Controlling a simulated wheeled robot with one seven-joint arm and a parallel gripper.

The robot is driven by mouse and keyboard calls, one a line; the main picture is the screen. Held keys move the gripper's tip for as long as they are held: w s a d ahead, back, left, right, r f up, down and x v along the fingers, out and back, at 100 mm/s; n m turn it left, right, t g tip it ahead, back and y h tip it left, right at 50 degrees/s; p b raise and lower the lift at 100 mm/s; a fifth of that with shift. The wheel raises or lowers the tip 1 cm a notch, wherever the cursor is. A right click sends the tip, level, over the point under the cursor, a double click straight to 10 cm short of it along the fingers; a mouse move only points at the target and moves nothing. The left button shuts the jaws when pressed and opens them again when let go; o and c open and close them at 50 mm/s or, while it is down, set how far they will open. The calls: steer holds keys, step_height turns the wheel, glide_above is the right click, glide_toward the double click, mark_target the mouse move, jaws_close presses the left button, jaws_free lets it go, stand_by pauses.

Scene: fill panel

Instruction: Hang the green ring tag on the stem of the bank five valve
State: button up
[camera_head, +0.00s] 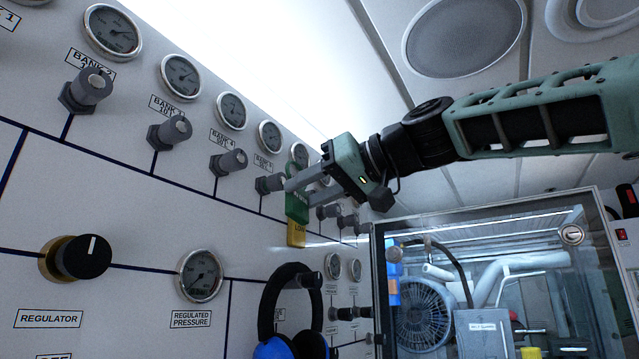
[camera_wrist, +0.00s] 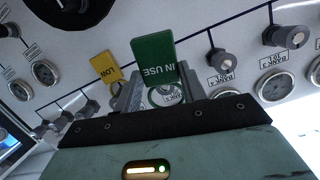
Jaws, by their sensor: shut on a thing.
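The green tag (camera_head: 297,207), marked IN USE, is held upright in my gripper (camera_head: 299,191). It also shows in the wrist view (camera_wrist: 154,62), between the two grey fingers (camera_wrist: 160,88). My gripper is shut on it close to the panel. Its green ring (camera_head: 300,156) stands above the fingers in the head view. The bank five valve, by its place in the row (camera_head: 268,184), is a grey knob on a stem just left of the fingertips. The fingers partly overlap its end. I cannot tell whether the ring is around any stem.
A yellow tag (camera_head: 296,236) hangs behind and below the green one; it also shows in the wrist view (camera_wrist: 104,67). The bank four valve (camera_head: 230,162) is to the left, and more valves are to the right. Dark headphones (camera_head: 268,312) hang below. A glass-fronted cabinet (camera_head: 480,290) stands at right.

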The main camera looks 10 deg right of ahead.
steer(key=shift+r+p+x, duration=0.15)
steer(key=shift+p+x, duration=0.35)
steer(key=shift+x, duration=1.15)
steer(key=shift+r+p+x, duration=0.1)
steer(key=shift+p+x, duration=0.35)
steer(key=shift+x, duration=1.25)
steer(key=shift+w+a, duration=0.1)
steer(key=o, duration=1.1)
steer(key=b+v, duration=0.6)
steer(key=v, duration=1.1)
